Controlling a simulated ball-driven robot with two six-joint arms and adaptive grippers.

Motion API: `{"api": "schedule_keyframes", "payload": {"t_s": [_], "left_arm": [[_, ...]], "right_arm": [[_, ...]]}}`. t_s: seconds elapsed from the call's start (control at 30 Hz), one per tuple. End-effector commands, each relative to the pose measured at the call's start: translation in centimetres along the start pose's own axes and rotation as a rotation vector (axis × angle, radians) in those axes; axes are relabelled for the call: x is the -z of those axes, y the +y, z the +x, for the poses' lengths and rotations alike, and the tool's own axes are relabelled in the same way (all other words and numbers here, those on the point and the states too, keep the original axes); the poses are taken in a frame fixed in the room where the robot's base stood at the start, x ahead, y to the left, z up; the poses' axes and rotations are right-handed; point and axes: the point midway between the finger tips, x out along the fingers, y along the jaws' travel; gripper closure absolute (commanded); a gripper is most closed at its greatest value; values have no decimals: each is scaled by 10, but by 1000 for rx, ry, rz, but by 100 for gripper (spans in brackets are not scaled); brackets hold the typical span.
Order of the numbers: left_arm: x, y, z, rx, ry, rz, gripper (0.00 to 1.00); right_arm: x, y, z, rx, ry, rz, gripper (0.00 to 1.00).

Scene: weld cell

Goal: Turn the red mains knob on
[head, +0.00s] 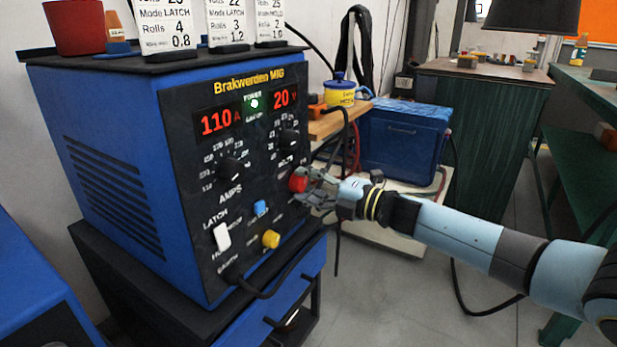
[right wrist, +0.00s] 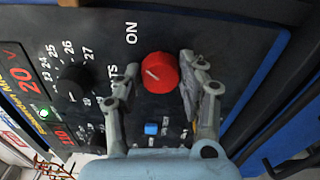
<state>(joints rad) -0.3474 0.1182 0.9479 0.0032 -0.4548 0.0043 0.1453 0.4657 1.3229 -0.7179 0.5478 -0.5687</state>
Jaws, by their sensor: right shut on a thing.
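The red mains knob (head: 298,183) is on the right side of the black front panel of the blue welder (head: 110,150). In the right wrist view the red knob (right wrist: 160,72) sits between my two fingers, with a short pale mark on its face and the word ON on the panel near it. My right gripper (head: 311,188) is shut on the knob, its fingers on either side; the right wrist view shows the gripper (right wrist: 160,88) too. The panel displays are lit, reading 110 and 20, and a green light (head: 254,104) glows. My left gripper is not in view.
A black amps knob (head: 230,168), white switch (head: 222,236), blue button (head: 260,207) and yellow knob (head: 271,239) share the panel. Cards stand on top of the welder. A blue box (head: 403,140) is behind my right gripper. Open floor lies below my right arm.

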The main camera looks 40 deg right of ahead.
Motion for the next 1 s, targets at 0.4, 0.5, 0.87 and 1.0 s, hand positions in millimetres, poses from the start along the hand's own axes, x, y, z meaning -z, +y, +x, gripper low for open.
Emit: {"api": "schedule_keyframes", "payload": {"t_s": [0.4, 0.5, 0.87, 1.0], "left_arm": [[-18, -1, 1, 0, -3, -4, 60], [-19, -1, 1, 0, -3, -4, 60], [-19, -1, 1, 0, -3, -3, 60], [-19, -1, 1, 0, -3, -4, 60]], "right_arm": [[0, 0, 0, 0, -1, 143, 92], [0, -1, 0, 1, -1, 151, 92], [0, -2, 0, 1, -2, 154, 92], [0, -1, 0, 1, -1, 153, 43]]}}
